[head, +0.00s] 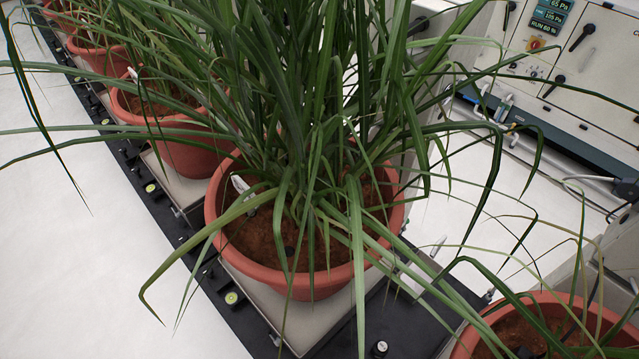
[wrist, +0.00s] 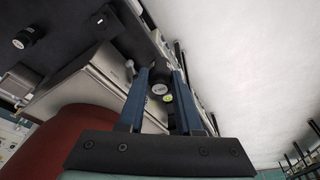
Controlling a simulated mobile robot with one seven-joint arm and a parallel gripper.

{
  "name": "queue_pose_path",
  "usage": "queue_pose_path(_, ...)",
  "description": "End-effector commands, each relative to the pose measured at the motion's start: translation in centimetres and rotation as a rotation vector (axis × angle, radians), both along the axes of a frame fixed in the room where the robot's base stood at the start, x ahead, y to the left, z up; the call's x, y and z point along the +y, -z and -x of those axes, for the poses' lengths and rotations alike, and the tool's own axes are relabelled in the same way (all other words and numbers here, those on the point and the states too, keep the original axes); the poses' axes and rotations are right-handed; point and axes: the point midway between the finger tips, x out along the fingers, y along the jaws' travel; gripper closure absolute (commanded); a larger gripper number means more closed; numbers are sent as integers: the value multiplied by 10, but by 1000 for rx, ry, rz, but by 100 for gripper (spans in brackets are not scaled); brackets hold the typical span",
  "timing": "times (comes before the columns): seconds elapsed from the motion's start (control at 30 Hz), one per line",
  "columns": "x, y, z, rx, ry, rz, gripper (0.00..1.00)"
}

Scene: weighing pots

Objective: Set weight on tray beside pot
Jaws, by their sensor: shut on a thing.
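My gripper (wrist: 161,78) shows only in the wrist view. Its two blue fingers are closed on a small weight with a round silvery top (wrist: 159,89); the fingers and the angle hide much of it. The metal tray (wrist: 88,88) lies just left of the fingers, with the red pot (wrist: 60,145) at lower left. In the head view, a large terracotta pot (head: 292,281) with a leafy plant stands on a pale tray (head: 290,322). I cannot tell whether the held weight touches anything.
A black rail (head: 222,318) with round green levels (head: 231,298) runs along the trays. A small silver-topped piece (head: 381,347) stands on its front part. More pots (head: 185,150) line up behind, another (head: 535,310) at lower right. Long leaves overhang. White floor (head: 80,250) is clear at left.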

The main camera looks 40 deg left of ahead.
Motion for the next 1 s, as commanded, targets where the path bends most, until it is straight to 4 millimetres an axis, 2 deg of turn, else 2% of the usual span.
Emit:
queue_pose_path(0.07,2,-2,6,-4,-19,-1,100)
queue_pose_path(0.17,1,-2,-9,-8,-21,-2,100)
queue_pose_path(0.5,-5,-2,-102,-6,-18,-3,100)
queue_pose_path(0.7,-9,-1,-143,-4,-19,-1,100)
queue_pose_path(0.97,-11,-1,-168,-4,-20,-2,100)
queue_pose_path(1.0,-12,5,-169,-1,-20,1,100)
